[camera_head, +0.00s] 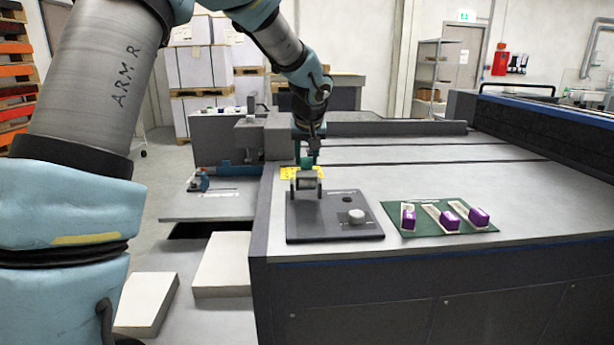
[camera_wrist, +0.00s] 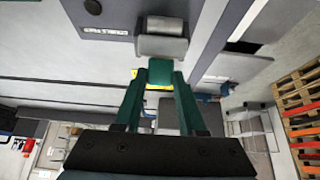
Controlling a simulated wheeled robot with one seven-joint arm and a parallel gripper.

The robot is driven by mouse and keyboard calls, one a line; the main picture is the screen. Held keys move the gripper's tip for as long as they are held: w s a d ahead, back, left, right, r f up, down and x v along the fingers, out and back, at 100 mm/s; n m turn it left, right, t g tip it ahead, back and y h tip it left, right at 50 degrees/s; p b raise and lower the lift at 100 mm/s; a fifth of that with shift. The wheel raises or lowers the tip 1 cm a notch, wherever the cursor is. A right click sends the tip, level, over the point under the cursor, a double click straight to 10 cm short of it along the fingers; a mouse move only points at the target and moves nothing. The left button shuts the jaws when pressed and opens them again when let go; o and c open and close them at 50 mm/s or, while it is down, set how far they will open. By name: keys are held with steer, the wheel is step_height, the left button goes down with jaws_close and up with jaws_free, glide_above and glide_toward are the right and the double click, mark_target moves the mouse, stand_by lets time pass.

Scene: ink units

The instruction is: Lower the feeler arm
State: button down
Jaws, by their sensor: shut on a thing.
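The feeler arm shows as a grey roller (camera_head: 306,182) over the left part of a dark plate (camera_head: 300,225) on the machine top. In the wrist view the same roller (camera_wrist: 163,46) lies just past my fingertips, with a green tab (camera_wrist: 160,68) on its near side. My gripper (camera_head: 306,158) comes down from above and behind the roller. Its two green fingers (camera_wrist: 160,77) converge in the wrist view and are shut on the tab. The roller sits raised above the plate. Its pivot is hard to make out.
A light round knob (camera_head: 357,216) stands on the plate, right of the roller. A green mat (camera_head: 430,231) with three purple-ended pieces lies farther right. The machine top beyond is clear. Pale stacks (camera_head: 223,264) lie lower left, past the machine's edge.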

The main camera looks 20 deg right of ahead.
mark_target(308, 186)
steer(key=shift+s+a+f+t+h+b, duration=0.25)
steer(key=shift+s+f+t+b, duration=0.55)
steer(key=shift+b, duration=3.95)
steer(key=shift+s+a+f+t+h+b, duration=0.2)
steer(key=shift+s+f+t+b, duration=0.6)
steer(key=shift+b, duration=3.9)
steer(key=t+b, duration=0.1)
steer(key=b, duration=0.4)
steer(key=s+f+t+b, duration=0.1)
steer(key=b, duration=0.5)
steer(key=t+h+b, duration=0.1)
steer(key=b, duration=0.4)
steer(key=shift+s+a+f+t, duration=0.25)
steer(key=shift+s+a+t, duration=0.05)
steer(key=shift+s, duration=0.05)
steer(key=f+b, duration=0.1)
steer(key=b, duration=0.3)
steer(key=shift+s+a, duration=0.1)
steer(key=shift+s, duration=0.25)
steer(key=shift+s+a+f+b, duration=0.15)
steer(key=shift+f+b, duration=0.15)
steer(key=shift+b, duration=0.65)
steer(key=shift+f+b, duration=0.2)
steer(key=shift+b, duration=0.15)
steer(key=c, duration=0.8)
jaws_free()
steer(key=shift+c, duration=0.2)
steer(key=o, duration=0.4)
steer(key=shift+r, duration=0.15)
steer(key=shift+c, duration=0.2)
